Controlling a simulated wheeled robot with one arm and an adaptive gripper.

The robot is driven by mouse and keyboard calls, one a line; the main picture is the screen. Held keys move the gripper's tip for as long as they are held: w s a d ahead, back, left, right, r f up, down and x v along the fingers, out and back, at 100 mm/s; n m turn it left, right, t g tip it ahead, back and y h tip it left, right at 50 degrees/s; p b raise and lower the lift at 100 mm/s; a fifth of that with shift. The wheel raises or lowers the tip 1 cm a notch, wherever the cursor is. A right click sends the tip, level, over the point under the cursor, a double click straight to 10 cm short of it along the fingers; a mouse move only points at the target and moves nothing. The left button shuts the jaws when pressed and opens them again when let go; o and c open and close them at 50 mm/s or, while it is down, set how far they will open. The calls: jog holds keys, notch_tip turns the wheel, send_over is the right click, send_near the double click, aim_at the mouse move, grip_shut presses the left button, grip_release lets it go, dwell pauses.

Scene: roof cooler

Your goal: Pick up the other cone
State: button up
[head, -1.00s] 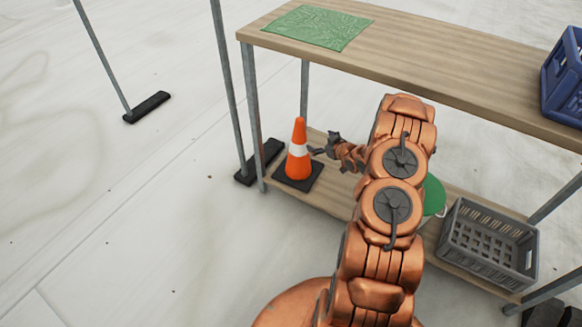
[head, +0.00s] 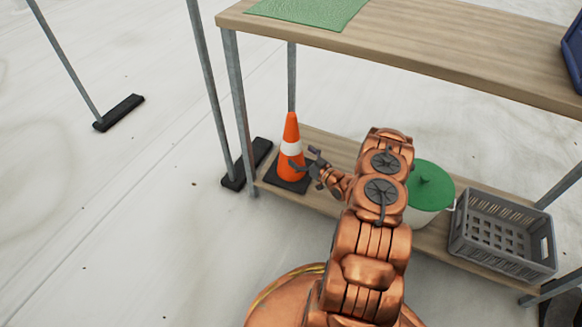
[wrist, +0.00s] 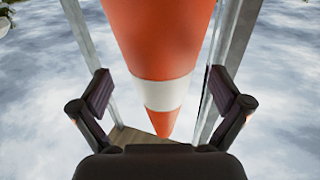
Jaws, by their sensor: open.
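An orange cone (head: 291,152) with a white band and a dark square base stands upright at the left end of the lower wooden shelf (head: 330,206). My gripper (head: 304,159) is open, close to the cone's right side in the head view. In the wrist view the cone (wrist: 164,45) appears between the two open fingers of my gripper (wrist: 163,95), with gaps on both sides. Whether either finger touches it I cannot tell. Only this one cone is in view.
A white bucket with a green lid (head: 430,185) and a grey crate (head: 503,236) stand further right on the lower shelf. The wooden upper shelf (head: 420,40) with a green mat (head: 310,10) overhangs. Metal posts (head: 236,95) stand at the left end.

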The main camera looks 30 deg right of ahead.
aim_at(291, 149)
jog(key=b+x, duration=0.2)
jog(key=x, duration=0.2)
jog(key=shift+w+a+f, duration=0.1)
jog(key=shift+a+f, duration=0.05)
jog(key=shift+w+a, duration=0.1)
jog(key=shift+w, duration=0.35)
jog(key=c, duration=1.4)
jog(key=shift+c, duration=0.5)
